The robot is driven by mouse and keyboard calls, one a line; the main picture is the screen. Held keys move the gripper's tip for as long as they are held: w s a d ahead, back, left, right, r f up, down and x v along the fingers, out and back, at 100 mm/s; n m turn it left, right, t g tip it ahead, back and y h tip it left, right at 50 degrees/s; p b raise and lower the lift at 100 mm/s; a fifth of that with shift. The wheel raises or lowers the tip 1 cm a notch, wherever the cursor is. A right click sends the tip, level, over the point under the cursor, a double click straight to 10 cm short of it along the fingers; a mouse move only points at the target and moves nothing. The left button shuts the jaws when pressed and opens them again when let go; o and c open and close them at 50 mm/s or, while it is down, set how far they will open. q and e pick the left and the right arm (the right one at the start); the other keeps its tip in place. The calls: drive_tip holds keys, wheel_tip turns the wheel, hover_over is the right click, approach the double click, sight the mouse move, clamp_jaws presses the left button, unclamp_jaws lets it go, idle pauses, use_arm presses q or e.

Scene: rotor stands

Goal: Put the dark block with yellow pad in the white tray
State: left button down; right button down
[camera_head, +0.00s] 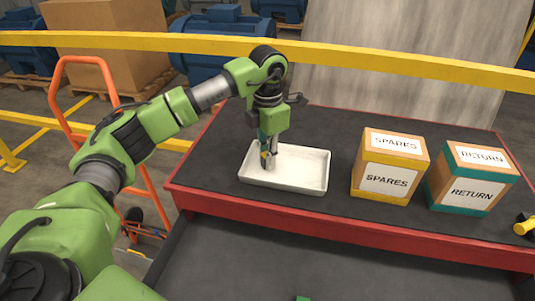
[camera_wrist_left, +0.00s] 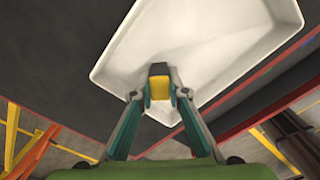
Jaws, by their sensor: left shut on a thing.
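The white tray (camera_head: 306,168) lies on the dark bench top, left of the two boxes. It also fills the upper part of the left wrist view (camera_wrist_left: 225,35). My left gripper (camera_head: 267,158) points down over the left part of the tray. In the left wrist view its fingers (camera_wrist_left: 158,95) are shut on the dark block with yellow pad (camera_wrist_left: 159,82). The block is over the tray's inside; I cannot tell whether it touches the floor of the tray. In the head view the fingers mostly hide the block. My right gripper is not in view.
A SPARES box (camera_head: 389,166) with a yellow base and a RETURN box (camera_head: 470,178) with green trim stand right of the tray. A yellow object (camera_head: 525,224) lies at the right edge. A red rim (camera_head: 330,225) runs along the bench front. A yellow rail (camera_head: 400,63) crosses behind.

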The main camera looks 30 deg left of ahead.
use_arm(q)
drive_tip(key=shift+s+f, duration=0.1)
drive_tip(key=shift+f, duration=0.05)
drive_tip(key=c, duration=2)
unclamp_jaws()
drive_tip(key=shift+r, duration=0.55)
wheel_tip(320, 180, up, 10)
drive_tip(key=shift+b, duration=0.95)
drive_tip(key=shift+r, duration=0.7)
